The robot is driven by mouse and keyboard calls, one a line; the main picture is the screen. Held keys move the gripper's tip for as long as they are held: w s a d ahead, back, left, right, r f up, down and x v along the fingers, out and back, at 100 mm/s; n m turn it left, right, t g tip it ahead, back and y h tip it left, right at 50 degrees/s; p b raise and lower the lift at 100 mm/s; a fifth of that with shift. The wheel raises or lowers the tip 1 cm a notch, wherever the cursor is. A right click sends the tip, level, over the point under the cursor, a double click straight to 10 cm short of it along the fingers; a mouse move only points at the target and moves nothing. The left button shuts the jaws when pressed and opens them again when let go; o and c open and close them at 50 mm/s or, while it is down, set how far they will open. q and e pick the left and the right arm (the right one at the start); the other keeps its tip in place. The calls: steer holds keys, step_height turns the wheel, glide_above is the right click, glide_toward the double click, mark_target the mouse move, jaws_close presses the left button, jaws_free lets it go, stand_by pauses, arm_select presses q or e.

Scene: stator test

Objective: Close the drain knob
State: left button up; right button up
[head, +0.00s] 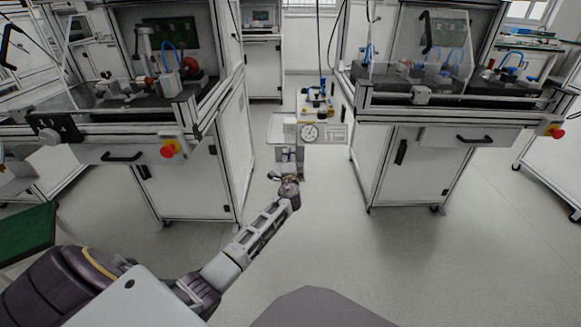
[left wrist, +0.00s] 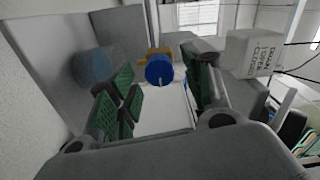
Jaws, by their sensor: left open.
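A round blue knob (left wrist: 159,70) with a brass-yellow part behind it shows in the left wrist view, in the gap between the green-padded fingers of my left gripper (left wrist: 163,84). The gripper is open, and the knob looks a little beyond the fingertips; I cannot see contact. The knob between the fingers cannot be made out there. My right gripper is not in view.
A second, dull blue round part (left wrist: 92,66) lies left of the fingers in the left wrist view. A white lettered box (left wrist: 253,53) is at the right. In the head view, workstations stand left (head: 190,180) and right (head: 420,165), with clear floor (head: 300,240) between.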

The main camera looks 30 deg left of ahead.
arm_select(q)
steer(key=shift+s, duration=0.15)
steer(key=v, duration=1.1)
steer(key=shift+s+d, duration=0.25)
steer(key=shift+d, duration=0.05)
steer(key=shift+f, duration=0.1)
stand_by(0.6)
